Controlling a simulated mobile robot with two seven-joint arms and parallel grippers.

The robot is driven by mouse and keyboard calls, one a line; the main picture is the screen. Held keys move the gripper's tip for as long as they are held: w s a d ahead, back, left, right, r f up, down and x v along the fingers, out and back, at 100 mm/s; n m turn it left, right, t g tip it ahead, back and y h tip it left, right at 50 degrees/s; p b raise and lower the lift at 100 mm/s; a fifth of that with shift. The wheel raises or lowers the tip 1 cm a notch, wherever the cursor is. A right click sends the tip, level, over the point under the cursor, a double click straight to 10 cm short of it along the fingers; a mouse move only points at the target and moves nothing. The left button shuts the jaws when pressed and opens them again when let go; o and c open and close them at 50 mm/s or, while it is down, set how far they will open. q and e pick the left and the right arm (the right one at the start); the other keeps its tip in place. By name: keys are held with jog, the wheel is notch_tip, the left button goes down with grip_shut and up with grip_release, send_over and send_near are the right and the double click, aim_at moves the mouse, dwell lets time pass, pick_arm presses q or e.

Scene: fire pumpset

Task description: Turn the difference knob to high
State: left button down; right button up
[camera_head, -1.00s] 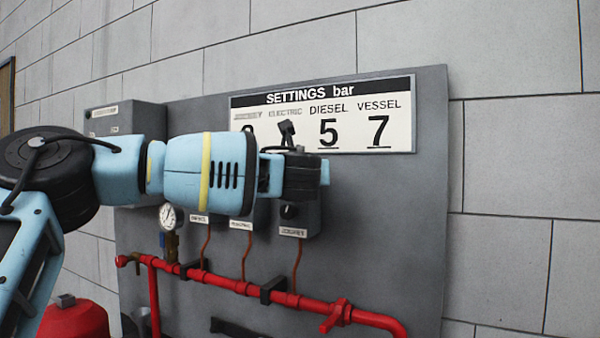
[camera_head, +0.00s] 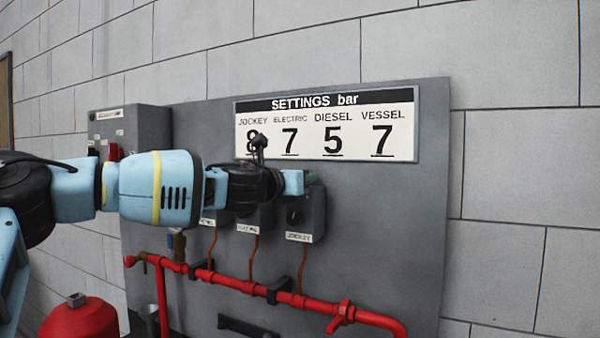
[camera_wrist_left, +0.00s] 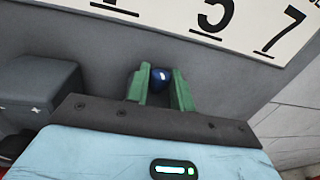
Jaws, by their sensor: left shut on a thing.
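My left gripper (camera_head: 303,181) reaches in from the left to the top of the JOCKEY switch box (camera_head: 309,214). In the left wrist view its green fingers (camera_wrist_left: 160,84) are shut on a small dark blue round knob (camera_wrist_left: 159,75), one finger on each side. In the head view the gripper hides this knob, and I cannot read any high or low mark on it. A dark dial (camera_head: 293,216) shows on the front of the JOCKEY box. My right gripper is not in view.
The settings sign (camera_head: 327,125) hangs above the gripper on the grey panel (camera_head: 390,240). Two more labelled boxes stand left of the JOCKEY box, partly behind my arm. A red pipe (camera_head: 250,287) runs below. The panel's right side is clear.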

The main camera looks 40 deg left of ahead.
pick_arm(q)
jog(key=m+h, duration=0.1)
jog(key=h, duration=0.1)
jog(key=shift+a+m+h, duration=0.25)
jog(key=shift+m+h, duration=0.05)
jog(key=shift+m, duration=0.1)
jog(key=m+h, duration=0.1)
jog(key=m+h+b, duration=0.1)
jog(key=h, duration=0.1)
jog(key=shift+w+a+f, duration=0.1)
jog(key=shift+f, duration=0.15)
jog(key=shift+r+m+h+b, duration=0.15)
jog(key=shift+m+h+b, duration=0.65)
jog(key=shift+h+b, duration=0.4)
jog(key=shift+a+r+g+h, duration=0.1)
jog(key=shift+g+h, duration=0.2)
jog(key=shift+h, duration=0.1)
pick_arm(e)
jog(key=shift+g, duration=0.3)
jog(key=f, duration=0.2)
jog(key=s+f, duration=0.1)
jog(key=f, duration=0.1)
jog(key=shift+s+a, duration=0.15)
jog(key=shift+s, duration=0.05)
pick_arm(q)
jog(key=shift+r, duration=0.1)
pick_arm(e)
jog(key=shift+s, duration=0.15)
